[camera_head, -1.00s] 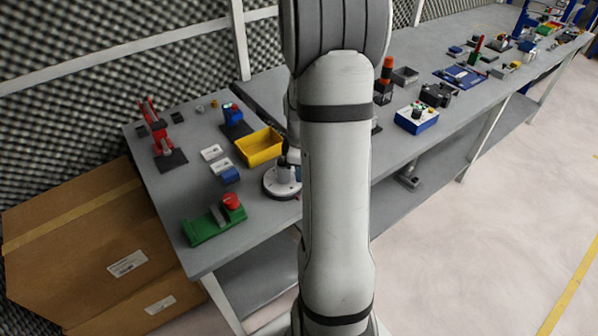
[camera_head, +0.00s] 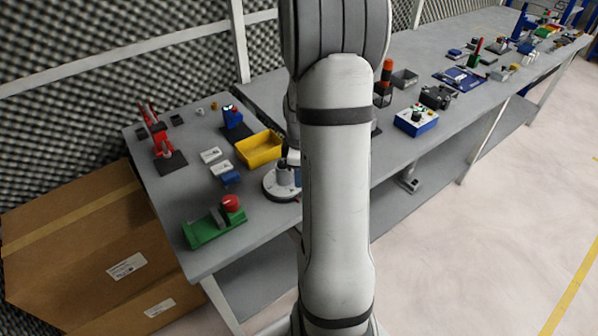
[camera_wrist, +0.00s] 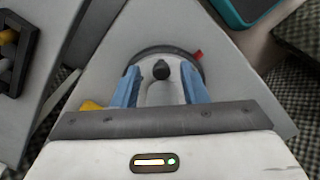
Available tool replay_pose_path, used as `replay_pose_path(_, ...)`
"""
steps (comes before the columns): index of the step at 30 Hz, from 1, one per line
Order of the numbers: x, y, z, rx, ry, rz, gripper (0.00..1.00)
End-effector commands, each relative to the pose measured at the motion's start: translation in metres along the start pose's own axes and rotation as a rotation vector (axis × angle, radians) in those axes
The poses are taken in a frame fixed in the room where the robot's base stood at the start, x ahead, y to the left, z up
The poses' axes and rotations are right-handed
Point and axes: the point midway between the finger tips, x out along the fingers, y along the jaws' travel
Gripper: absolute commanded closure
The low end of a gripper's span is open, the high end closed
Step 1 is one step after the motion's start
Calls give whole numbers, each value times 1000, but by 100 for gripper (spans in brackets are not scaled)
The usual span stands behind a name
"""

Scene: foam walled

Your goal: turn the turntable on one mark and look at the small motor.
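The turntable (camera_head: 270,190) is a pale round disc with a dark edge near the front of the bench, partly hidden by my arm. It also shows in the wrist view (camera_wrist: 150,53), with a red mark at its upper right edge. A small grey upright part, seemingly the small motor (camera_head: 285,176), stands on the disc. In the wrist view a pale body with a dark rounded end (camera_wrist: 161,69) lies between my fingers. My gripper (camera_wrist: 160,75) has its two blue fingers apart, one on each side of that part. I cannot tell whether they touch it.
A yellow bin (camera_head: 259,150) stands just behind the turntable. A green base with a red button (camera_head: 215,222) is at front left, with a blue block (camera_head: 230,178) nearby. A blue and white control box (camera_head: 416,120) is to the right. Cardboard boxes (camera_head: 75,235) stand left of the bench.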

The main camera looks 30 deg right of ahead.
Motion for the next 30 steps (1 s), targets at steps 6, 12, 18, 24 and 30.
replay_pose_path(6, -1, 0, 0, 0, 0, -1, 61)
replay_pose_path(12, -27, 1, 0, 0, 1, 4, 61)
replay_pose_path(18, -60, 1, 0, 0, 1, 3, 61)
replay_pose_path(24, -77, 0, 0, 0, 0, 1, 61)
replay_pose_path(30, -78, 0, 0, 0, 0, -1, 61)
